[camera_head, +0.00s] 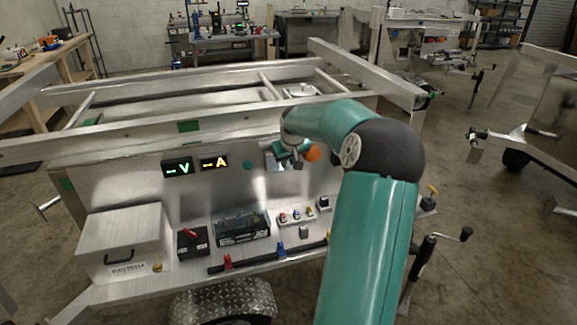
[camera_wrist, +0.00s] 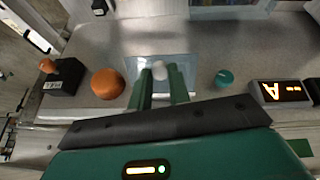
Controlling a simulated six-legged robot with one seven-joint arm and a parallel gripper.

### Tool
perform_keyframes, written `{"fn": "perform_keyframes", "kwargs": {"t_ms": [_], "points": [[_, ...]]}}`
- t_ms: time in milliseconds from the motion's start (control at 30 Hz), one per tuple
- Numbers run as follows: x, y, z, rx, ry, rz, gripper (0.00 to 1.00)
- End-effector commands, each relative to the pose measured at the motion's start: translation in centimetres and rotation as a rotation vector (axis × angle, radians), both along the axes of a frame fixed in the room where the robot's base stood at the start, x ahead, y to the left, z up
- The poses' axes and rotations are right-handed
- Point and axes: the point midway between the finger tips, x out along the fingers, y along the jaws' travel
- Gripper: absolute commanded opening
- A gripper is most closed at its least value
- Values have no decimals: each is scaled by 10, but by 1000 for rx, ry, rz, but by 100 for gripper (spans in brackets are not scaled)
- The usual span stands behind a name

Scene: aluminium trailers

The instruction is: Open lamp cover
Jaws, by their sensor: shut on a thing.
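In the wrist view, my gripper (camera_wrist: 161,76) has its two green fingers on either side of a small white knob (camera_wrist: 160,70), shut on it. The knob sits in front of a pale, glassy square plate (camera_wrist: 190,68) on the metal panel, which looks like the lamp cover. I cannot tell whether the cover is tilted away from the panel. In the head view, my gripper (camera_head: 286,153) is at the panel's right part, small and partly hidden by my arm. The cover's edge (camera_head: 270,160) shows just left of it.
An orange ball-shaped part (camera_wrist: 107,84) is close beside the fingers, also in the head view (camera_head: 312,153). A teal button (camera_wrist: 224,78) and the lit A display (camera_wrist: 280,91) are on the other side. A battery box (camera_head: 125,243) and a shelf with switches are below.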

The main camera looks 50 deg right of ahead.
Motion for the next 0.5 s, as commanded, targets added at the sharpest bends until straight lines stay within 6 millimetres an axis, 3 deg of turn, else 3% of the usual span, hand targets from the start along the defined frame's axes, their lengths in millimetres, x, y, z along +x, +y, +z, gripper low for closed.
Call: {"fn": "perform_keyframes", "kwargs": {"t_ms": [500], "points": [[7, -3, 15, 108, 182, 1, 0]]}}
